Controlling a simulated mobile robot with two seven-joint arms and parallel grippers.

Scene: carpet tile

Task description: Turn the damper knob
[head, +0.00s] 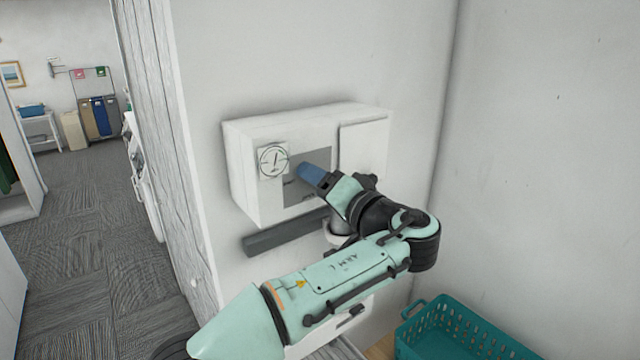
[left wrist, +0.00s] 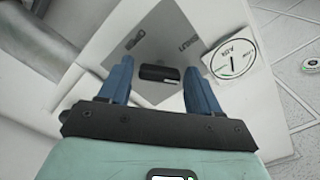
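The damper knob (left wrist: 159,73) is a small black bar on a grey plate (left wrist: 125,45) lettered "OPEN" and another word I cannot read surely. The plate is on the front of a white wall box (head: 249,185). In the left wrist view my left gripper (left wrist: 160,92) has its two blue fingers apart, one on each side of the knob, with visible gaps and no clear contact. In the head view the left gripper (head: 312,174) is at the plate and hides the knob. My right gripper is in neither view.
A round dial label (head: 273,160) is left of the plate, and a raised white panel (head: 363,150) is right of it. A dark grey bar (head: 285,234) runs below the box. A teal basket (head: 465,335) stands at lower right. Carpet floor (head: 75,215) lies open at left.

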